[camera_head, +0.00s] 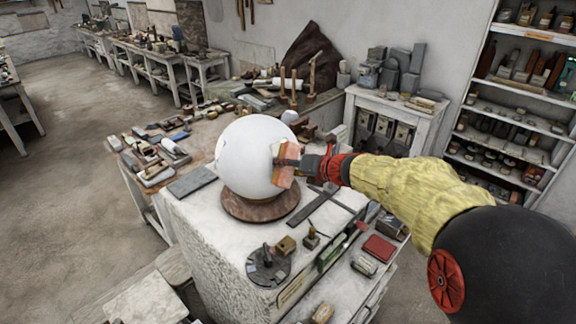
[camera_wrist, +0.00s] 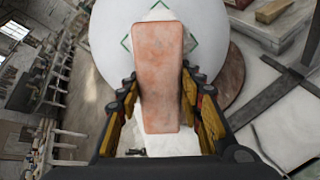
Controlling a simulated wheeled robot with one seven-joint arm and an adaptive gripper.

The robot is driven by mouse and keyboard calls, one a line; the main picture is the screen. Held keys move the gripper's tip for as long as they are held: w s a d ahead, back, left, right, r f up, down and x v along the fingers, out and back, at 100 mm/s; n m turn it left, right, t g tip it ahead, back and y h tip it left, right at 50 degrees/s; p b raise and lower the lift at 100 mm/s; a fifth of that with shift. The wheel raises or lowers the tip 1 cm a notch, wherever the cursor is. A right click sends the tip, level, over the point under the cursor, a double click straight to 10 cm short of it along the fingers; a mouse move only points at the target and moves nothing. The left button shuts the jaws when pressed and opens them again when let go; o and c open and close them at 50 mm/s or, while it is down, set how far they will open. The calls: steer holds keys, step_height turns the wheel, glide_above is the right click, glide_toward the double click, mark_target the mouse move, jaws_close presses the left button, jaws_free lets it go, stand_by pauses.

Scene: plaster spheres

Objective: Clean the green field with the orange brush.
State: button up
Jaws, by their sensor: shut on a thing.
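A large white plaster sphere (camera_head: 243,150) sits on a round brown base (camera_head: 262,208) on a stone block. In the wrist view the sphere (camera_wrist: 108,50) carries a green outline with angled corners, the green field (camera_wrist: 126,43). The middle of the field is hidden behind the orange brush (camera_wrist: 161,75), a block with a worn, pale-streaked face. My gripper (camera_head: 304,163) is shut on the brush (camera_head: 284,166), at the right side of the sphere. In the wrist view my gripper's fingers (camera_wrist: 159,92) hold the brush from both sides. I cannot tell whether the brush touches the sphere.
A dark metal square (camera_head: 314,206) lies right of the base. A round dark tool stand (camera_head: 268,266) and small blocks are at the block's front. A bench with several tools (camera_head: 150,155) is left, upright hammers (camera_head: 294,85) behind, shelves (camera_head: 520,95) right. Floor at left is clear.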

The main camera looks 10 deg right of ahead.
mark_target(294, 152)
steer(key=shift+w+d+r+p, duration=0.45)
steer(key=shift+w+r+p, duration=0.2)
steer(key=shift+r+p, duration=0.25)
steer(key=shift+w+d+r+p, duration=0.45)
steer(key=shift+w+r+p, duration=0.25)
steer(key=shift+p, duration=0.25)
steer(key=shift+s+f, duration=0.1)
steer(key=shift+s+a+f+b, duration=0.45)
steer(key=shift+s+f+b, duration=0.2)
steer(key=shift+f+b, duration=0.15)
steer(key=shift+s+a+f+b, duration=0.45)
steer(key=shift+s+f+b, duration=0.25)
steer(key=shift+b, duration=0.1)
steer(key=shift+w+d+r+p, duration=0.2)
steer(key=shift+w+r+p, duration=0.2)
steer(key=shift+r+p, duration=0.2)
steer(key=shift+w+d+r+p, duration=0.35)
steer(key=shift+w+r+p, duration=0.2)
steer(key=shift+p, duration=0.1)
steer(key=shift+w+d+r+p, duration=0.35)
steer(key=shift+w+r+p, duration=0.15)
steer(key=shift+p, duration=0.15)
steer(key=shift+f, duration=0.1)
steer(key=shift+s+f, duration=0.1)
steer(key=shift+s, duration=0.05)
